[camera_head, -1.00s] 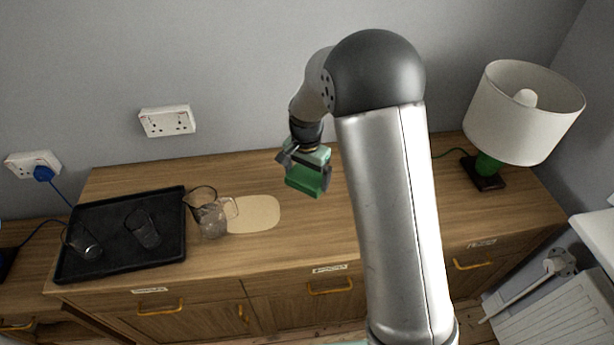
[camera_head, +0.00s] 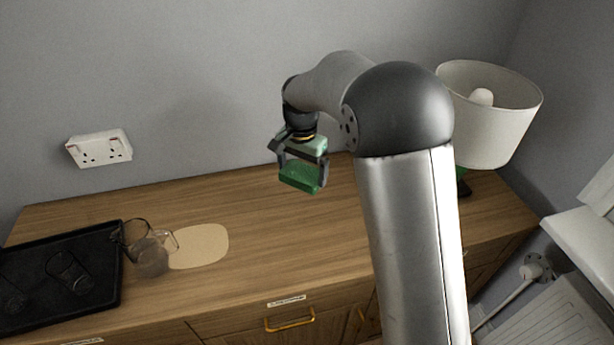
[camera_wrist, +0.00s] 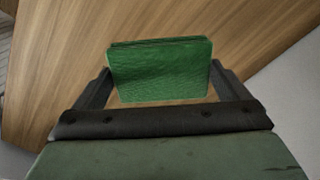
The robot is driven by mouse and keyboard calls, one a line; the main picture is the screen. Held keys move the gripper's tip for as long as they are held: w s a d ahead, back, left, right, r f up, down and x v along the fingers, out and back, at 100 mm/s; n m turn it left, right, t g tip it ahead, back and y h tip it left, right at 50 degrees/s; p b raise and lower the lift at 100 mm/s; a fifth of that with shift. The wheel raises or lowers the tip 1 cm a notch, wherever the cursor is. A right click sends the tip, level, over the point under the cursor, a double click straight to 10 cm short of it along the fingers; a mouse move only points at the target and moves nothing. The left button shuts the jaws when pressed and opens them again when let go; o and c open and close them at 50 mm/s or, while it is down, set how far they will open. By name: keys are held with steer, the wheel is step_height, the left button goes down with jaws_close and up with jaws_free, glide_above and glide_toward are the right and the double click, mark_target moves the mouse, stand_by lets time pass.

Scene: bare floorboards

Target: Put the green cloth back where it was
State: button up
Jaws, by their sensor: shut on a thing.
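The green cloth (camera_head: 299,177) is a folded, flat bundle. It hangs between the fingers of my gripper (camera_head: 302,172), above the wooden sideboard top (camera_head: 262,215). In the wrist view the cloth (camera_wrist: 160,70) spans the gap between the two dark fingers of my gripper (camera_wrist: 160,85), with wood behind it. My gripper is shut on the cloth. The cloth appears clear of the wood, though the exact height is hard to tell.
A pale rounded mat (camera_head: 205,246) lies on the sideboard, with a glass jug (camera_head: 150,256) at its left edge. A black tray (camera_head: 95,300) with glasses is at far left. A lamp (camera_head: 492,115) stands at right, partly behind my arm. The middle top is clear.

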steer(key=w+f, duration=0.2)
steer(key=w+a+f+p, duration=0.1)
steer(key=w+f, duration=0.1)
steer(key=w, duration=0.1)
steer(key=w+f, duration=0.2)
steer(key=w, duration=0.1)
steer(key=shift+a+f+p, duration=0.15)
steer(key=shift+f+p, duration=0.25)
steer(key=shift+w+f, duration=0.3)
steer(key=shift+f, duration=1.6)
steer(key=shift+f, duration=0.1)
steer(key=shift+f, duration=0.2)
steer(key=o, duration=0.6)
steer(key=shift+r, duration=0.1)
step_height(320, 180, up, 12)
steer(key=shift+r+b, duration=0.25)
steer(key=shift+b, duration=0.15)
